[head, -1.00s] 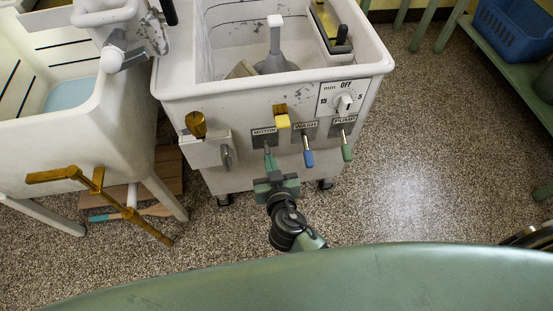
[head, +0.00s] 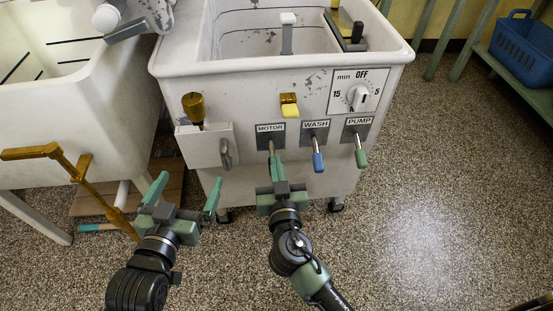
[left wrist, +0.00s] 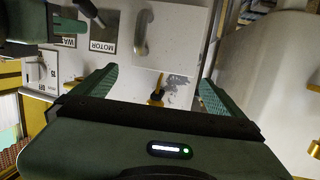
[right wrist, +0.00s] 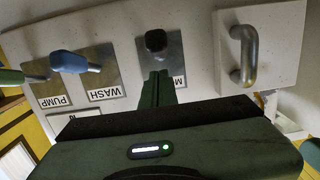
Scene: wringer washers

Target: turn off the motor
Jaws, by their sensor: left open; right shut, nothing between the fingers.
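The white wringer washer (head: 330,180) stands in front of me. Its MOTOR plate (head: 270,128) has a short lever (head: 271,146); in the right wrist view its dark knob (right wrist: 156,41) shows just beyond my fingers. My right gripper (head: 279,162) is shut and empty, its fingertips right at this lever, covering part of it and of the plate. I cannot tell whether they touch. My left gripper (head: 188,180) is open and empty, below and left of the washer's metal handle (head: 226,153). In the left wrist view its fingers (left wrist: 160,80) spread before the washer's panel.
A blue-tipped WASH lever (head: 318,162) and a green-tipped PUMP lever (head: 361,157) hang close to the right of my right gripper. A timer dial (head: 358,97) and a yellow-tipped brass lever (head: 290,106) sit above. A white tub (head: 75,125) with a brass tap stands left. Open floor lies right.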

